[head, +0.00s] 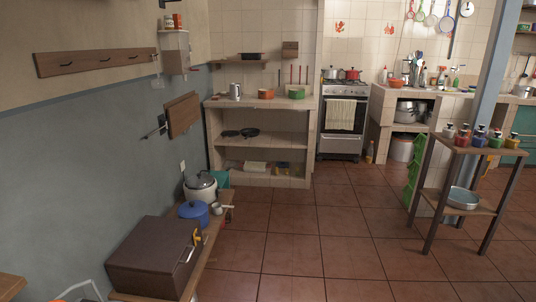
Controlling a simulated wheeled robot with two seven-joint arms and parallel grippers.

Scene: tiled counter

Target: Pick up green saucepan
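A small green pan (297,94), which looks like the green saucepan, sits on the tiled counter (222,102) at the back, left of the stove. It is far off and small, so its handle is hard to make out. An orange pan (266,94) is to its left on the same top, with a metal kettle (236,91) further left. Neither of my grippers shows in the head view.
A stove (342,118) stands right of the counter. A low wooden bench with a brown box (155,258), a blue pot (195,212) and a large cooker (201,188) lines the left wall. A table with several jars (463,150) stands right. The middle floor (320,225) is clear.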

